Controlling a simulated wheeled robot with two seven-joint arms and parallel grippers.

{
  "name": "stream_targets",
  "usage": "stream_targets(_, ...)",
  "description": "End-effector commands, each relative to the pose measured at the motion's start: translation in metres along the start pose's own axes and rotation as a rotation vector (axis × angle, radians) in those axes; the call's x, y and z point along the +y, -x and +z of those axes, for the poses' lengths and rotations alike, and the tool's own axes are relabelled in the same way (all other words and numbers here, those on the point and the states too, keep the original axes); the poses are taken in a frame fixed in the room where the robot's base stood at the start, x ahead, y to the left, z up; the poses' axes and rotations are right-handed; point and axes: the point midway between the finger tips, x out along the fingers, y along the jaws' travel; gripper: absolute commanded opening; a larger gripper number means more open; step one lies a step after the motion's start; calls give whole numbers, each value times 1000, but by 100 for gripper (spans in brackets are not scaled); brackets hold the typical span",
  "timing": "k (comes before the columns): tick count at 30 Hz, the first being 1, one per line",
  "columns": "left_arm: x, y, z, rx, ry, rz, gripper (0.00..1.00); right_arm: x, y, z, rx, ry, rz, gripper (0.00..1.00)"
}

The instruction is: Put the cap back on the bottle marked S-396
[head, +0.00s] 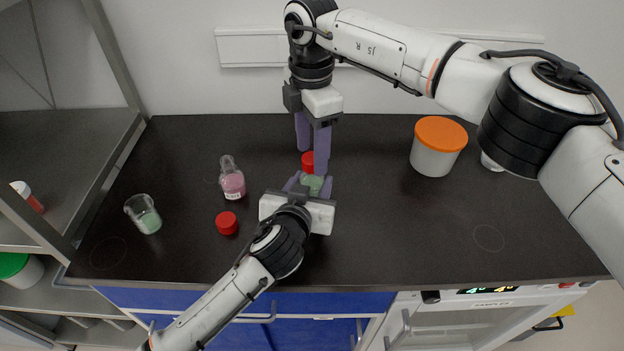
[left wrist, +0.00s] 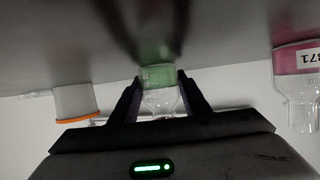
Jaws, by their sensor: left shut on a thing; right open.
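My left gripper (head: 309,185) is shut on a clear bottle with green contents (head: 314,182), low over the bench. The left wrist view shows this bottle (left wrist: 158,78) between the two fingers (left wrist: 157,92); no marking on it is readable. My right gripper (head: 314,160) is open and points down just behind that bottle. A red cap (head: 307,161) shows by its fingers; I cannot tell if it rests on the bench. Another red cap (head: 227,222) lies on the bench. An uncapped pink bottle (head: 232,182) stands behind it; its label in the left wrist view (left wrist: 296,60) partly reads 871.
A beaker with green contents (head: 147,218) stands at the bench's left. A white tub with an orange lid (head: 434,158) stands at the right, below my right arm. The dark bench (head: 400,235) is clear at front right. Metal shelving (head: 75,130) borders the left side.

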Motion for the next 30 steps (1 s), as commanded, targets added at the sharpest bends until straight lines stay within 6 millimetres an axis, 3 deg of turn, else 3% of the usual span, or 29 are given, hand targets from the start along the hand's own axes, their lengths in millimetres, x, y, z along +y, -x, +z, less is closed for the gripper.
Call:
stream_targets(9, 0, 0, 0, -1, 0, 0, 0, 0, 68, 0, 0, 0, 3, 51)
stream_targets(13, 0, 0, 0, -1, 0, 0, 0, 0, 90, 0, -1, -1, 1, 51)
stream_targets(19, 0, 0, 0, -1, 0, 0, 0, 0, 105, 0, 0, 0, -1, 51)
stream_targets(28, 0, 0, 0, -1, 0, 0, 0, 0, 106, 0, 0, 0, -1, 51)
stream_targets(29, 0, 0, 0, -1, 0, 0, 47, 0, 106, 0, 0, 0, -1, 51)
stream_targets(30, 0, 0, 0, -1, 0, 0, 54, 0, 106, 0, 0, 0, -1, 51)
